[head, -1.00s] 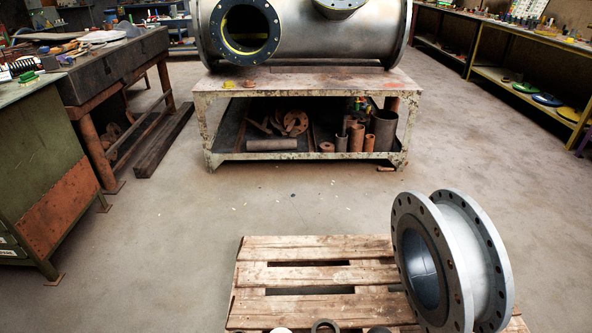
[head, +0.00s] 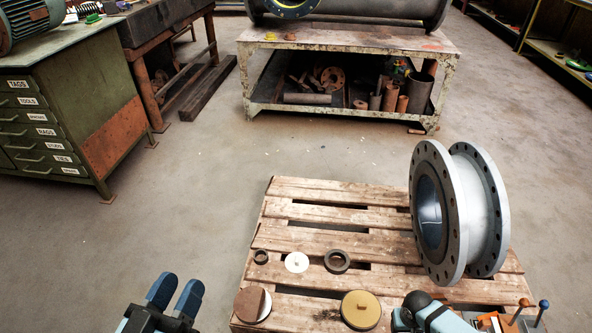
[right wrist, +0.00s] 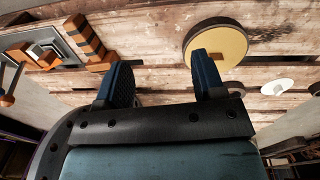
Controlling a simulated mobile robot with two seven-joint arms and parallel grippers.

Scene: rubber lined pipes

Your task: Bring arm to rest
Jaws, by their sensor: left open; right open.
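My left gripper (head: 175,293) is open and empty at the bottom left of the head view, over bare floor left of the pallet. My right arm shows at the bottom edge of the head view, over the front right of the pallet, with its fingers not clear there. In the right wrist view my right gripper (right wrist: 162,82) is open, with two dark blue fingers apart and nothing between them. Beyond its right finger lies a yellow disc (right wrist: 216,48) with a dark rim, which is also on the pallet in the head view (head: 361,309).
A wooden pallet (head: 320,215) bears a grey flanged pipe (head: 474,215) at its right, several rings and discs, and tools near its front right corner. A striped block (right wrist: 90,42) lies near my right gripper. A green cabinet (head: 75,125) and a steel table (head: 350,45) stand beyond clear floor.

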